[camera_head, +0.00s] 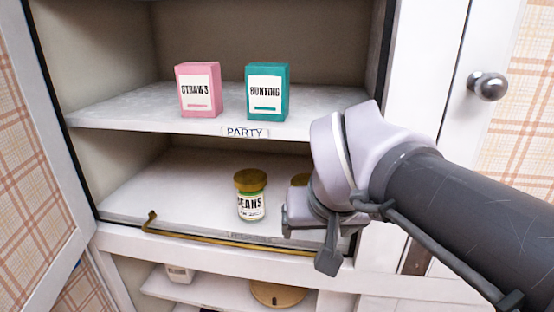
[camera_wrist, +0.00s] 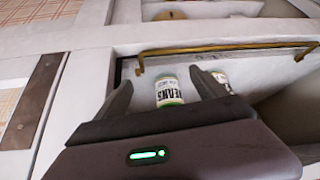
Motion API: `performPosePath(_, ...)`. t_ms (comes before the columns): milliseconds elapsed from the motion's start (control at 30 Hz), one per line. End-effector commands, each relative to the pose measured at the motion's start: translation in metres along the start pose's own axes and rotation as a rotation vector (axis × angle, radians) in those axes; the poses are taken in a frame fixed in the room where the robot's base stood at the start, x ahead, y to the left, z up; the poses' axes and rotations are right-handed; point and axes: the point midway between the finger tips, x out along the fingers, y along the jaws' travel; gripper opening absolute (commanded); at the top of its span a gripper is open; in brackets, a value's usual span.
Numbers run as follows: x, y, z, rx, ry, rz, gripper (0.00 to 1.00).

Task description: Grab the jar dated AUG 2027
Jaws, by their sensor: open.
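In the head view a glass jar (camera_head: 251,206) with a gold lid and a label reading BEANS stands upright on the middle shelf. A second gold lid (camera_head: 300,180) shows to its right, its jar mostly hidden behind my gripper (camera_head: 308,240). My gripper is open at the shelf's front, right of the BEANS jar. I cannot read a date on either jar.
A brass rail (camera_head: 200,234) runs along the front edge of the middle shelf (camera_head: 150,195). The PARTY shelf above holds a pink STRAWS box (camera_head: 199,90) and a teal BUNTING box (camera_head: 267,92). An open door (camera_head: 50,130) stands at left. The middle shelf's left part is clear.

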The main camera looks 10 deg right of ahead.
Motion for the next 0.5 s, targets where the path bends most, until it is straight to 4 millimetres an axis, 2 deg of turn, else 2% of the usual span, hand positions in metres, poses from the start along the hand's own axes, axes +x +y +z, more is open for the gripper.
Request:
performPosePath(100, 0.02, 0.001, -0.03, 0.002, -0.005, 0.002, 0.81)
performPosePath(200, 0.033, 0.0, -0.051, 0.002, -0.003, 0.0, 0.81)
performPosePath(400, 0.047, 0.0, -0.073, 0.001, -0.002, 0.0, 0.81)
performPosePath(500, 0.07, 0.0, -0.074, 0.001, -0.004, 0.0, 0.81)
